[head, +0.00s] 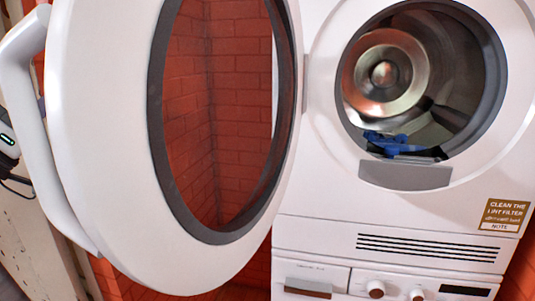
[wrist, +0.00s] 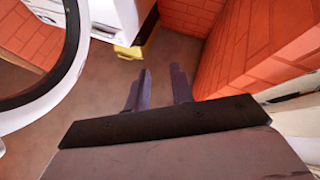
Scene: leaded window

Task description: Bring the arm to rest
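My gripper (wrist: 158,73) shows in the wrist view, its two dark fingers apart with nothing between them. It points over brown floor, with brick walls beyond and to the right. The rim of the round white door (wrist: 75,50) is at the left of that view, apart from the fingers. In the head view the door (head: 105,150) stands wide open on the left, its handle (head: 35,130) at its outer edge. My gripper cannot be made out in the head view.
The white dryer (head: 320,235) has its round opening uncovered at the right. A blue cloth (head: 390,143) lies at the drum's lower lip. Brick walls (wrist: 255,50) limit room on the right; floor (wrist: 60,115) is clear.

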